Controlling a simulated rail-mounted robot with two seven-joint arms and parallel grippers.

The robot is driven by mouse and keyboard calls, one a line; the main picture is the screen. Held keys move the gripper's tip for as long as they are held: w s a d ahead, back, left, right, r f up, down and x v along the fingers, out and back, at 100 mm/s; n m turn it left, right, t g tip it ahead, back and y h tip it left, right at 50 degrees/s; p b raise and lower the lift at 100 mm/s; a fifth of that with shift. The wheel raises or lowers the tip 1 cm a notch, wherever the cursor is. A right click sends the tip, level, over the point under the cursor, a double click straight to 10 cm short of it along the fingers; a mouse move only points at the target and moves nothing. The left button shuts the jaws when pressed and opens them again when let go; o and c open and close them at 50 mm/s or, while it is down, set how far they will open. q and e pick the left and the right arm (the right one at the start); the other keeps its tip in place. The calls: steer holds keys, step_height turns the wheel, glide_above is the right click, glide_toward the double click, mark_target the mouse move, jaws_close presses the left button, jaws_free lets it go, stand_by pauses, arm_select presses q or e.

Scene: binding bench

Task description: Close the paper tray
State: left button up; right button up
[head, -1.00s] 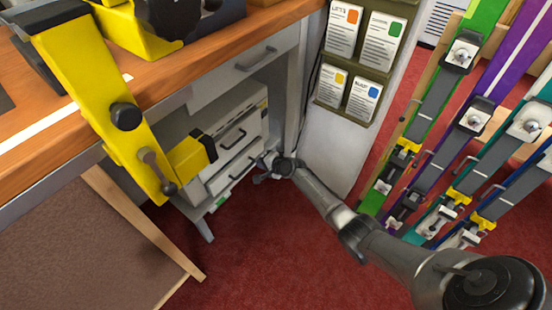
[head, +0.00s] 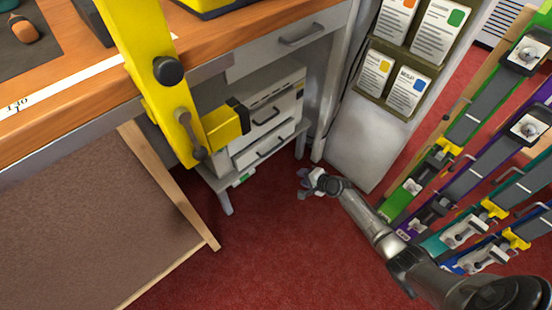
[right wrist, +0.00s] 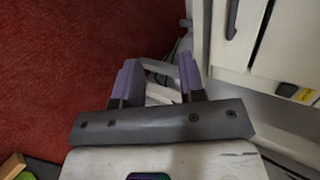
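A white drawer unit (head: 290,88) stands under the bench in the head view, with bar handles on its stacked fronts. Its lower drawer (head: 250,157) is the likely paper tray; I cannot tell whether it stands slightly out. My right gripper (head: 307,183) is in front of and below the unit's right side, apart from it, over the red floor. In the right wrist view, my right gripper (right wrist: 158,82) has its purple-padded fingers apart with nothing held. White fronts with a dark handle (right wrist: 232,18) show at that view's upper right. My left gripper is out of view.
A yellow clamp-like arm (head: 165,95) hangs over the bench edge, partly covering the unit's left side. A brown board (head: 80,230) with a wooden edge is at lower left. A card rack (head: 400,65) and coloured rails (head: 470,130) stand right. Red floor (head: 270,250) is clear in front.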

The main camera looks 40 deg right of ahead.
step_height(320, 180, up, 5)
steer(key=w+a+t, duration=0.2)
steer(key=w+t, duration=0.1)
steer(key=t, duration=0.1)
arm_select(q)
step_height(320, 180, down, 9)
steer(key=b, duration=0.7)
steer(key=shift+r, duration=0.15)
arm_select(e)
steer(key=x, duration=1.3)
steer(key=shift+w, duration=0.2)
steer(key=shift+d+r, duration=0.1)
steer(key=shift+r, duration=0.05)
steer(key=shift+c, duration=0.4)
